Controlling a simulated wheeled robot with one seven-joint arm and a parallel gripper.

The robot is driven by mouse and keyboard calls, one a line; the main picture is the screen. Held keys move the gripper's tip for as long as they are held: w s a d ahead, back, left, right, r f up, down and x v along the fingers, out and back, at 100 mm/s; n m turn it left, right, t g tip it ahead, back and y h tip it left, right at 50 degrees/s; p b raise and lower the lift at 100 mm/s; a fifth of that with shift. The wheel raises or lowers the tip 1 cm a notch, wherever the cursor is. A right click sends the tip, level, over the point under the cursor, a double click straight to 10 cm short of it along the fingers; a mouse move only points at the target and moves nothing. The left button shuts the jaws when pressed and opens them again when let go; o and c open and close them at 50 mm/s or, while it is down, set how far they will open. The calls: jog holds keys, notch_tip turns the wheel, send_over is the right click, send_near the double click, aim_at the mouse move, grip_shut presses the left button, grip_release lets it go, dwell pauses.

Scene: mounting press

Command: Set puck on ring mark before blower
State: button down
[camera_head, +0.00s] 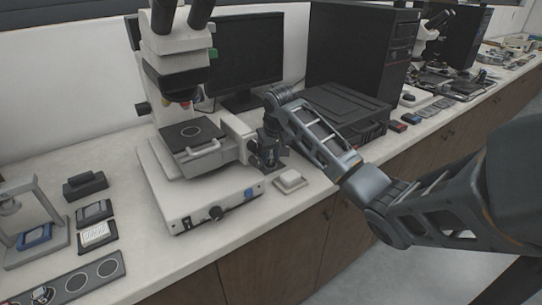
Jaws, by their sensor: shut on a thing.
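My gripper (268,160) points down at the right side of the microscope, just above the bench and behind a small white block. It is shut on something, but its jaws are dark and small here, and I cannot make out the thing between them. A dark strip (90,288) at the front left bears pale ring marks (107,268). A small light piece (42,293) sits at the strip's left end. Another ring mark (194,131) shows on the microscope's dark stage plate. I cannot tell which thing is the blower, and I cannot clearly identify the puck.
The white microscope (180,75) stands close left of my gripper. The small white block (290,181) lies before it. A black case (345,112) is to the right. A small press (30,225) and dark trays (96,211) stand at the left. Bare bench lies in front.

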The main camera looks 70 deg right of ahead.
jog(key=shift+f, duration=0.35)
jog(key=shift+f, duration=0.1)
jog(key=c, duration=0.8)
grip_release()
jog(key=v, duration=1.2)
jog(key=shift+c, duration=0.4)
